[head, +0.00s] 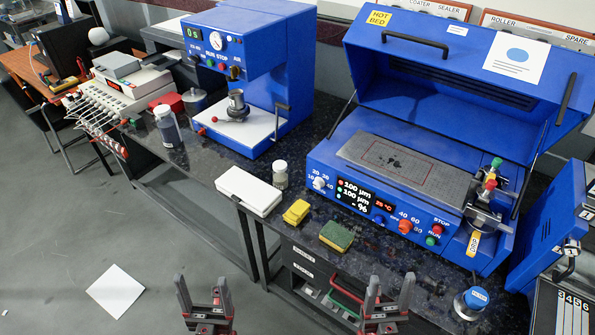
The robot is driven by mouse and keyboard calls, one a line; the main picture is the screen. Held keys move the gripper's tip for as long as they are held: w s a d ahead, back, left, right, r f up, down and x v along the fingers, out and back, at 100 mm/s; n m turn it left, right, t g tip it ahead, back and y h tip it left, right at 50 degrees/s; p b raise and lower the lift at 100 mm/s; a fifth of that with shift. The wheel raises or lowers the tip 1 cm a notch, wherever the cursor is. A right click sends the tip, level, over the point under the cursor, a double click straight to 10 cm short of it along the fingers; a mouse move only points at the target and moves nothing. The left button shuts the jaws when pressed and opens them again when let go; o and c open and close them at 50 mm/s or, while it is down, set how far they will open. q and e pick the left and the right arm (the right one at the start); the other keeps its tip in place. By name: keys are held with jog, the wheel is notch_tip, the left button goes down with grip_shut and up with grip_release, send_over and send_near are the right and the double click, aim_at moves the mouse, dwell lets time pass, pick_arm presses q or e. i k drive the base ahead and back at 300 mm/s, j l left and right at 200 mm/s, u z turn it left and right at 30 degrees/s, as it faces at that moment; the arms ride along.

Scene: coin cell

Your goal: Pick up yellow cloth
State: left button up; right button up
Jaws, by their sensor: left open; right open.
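The yellow cloth (297,212) is a small folded piece lying on the dark speckled countertop (262,232), near its front edge. It sits between a white box and a yellow-green sponge, apart from both. My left gripper (203,283) is open and empty at the bottom of the view, below and left of the cloth. My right gripper (391,283) is open and empty, below and right of the cloth, in front of the counter's drawers. Neither gripper touches the cloth.
The white box (248,191) and the sponge (337,235) flank the cloth. A small jar (280,175) stands behind it. A blue coater (440,150) with a raised lid stands right, a blue press (245,75) behind. A white sheet (115,291) lies on the floor.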

aim_at(296, 213)
jog(key=j+z, duration=0.15)
jog(key=z, duration=0.35)
jog(key=i+j+z, duration=0.1)
jog(key=z, duration=0.4)
jog(key=j+z, duration=0.25)
jog(key=j, duration=0.35)
jog(key=j+z, duration=0.25)
jog(key=j, duration=0.35)
jog(key=k+j+z, duration=0.1)
jog(key=j+z, duration=0.15)
jog(key=j, duration=0.35)
jog(key=k+j, duration=0.1)
jog(key=j, duration=0.45)
jog(key=k+j, duration=0.1)
jog(key=j, duration=0.45)
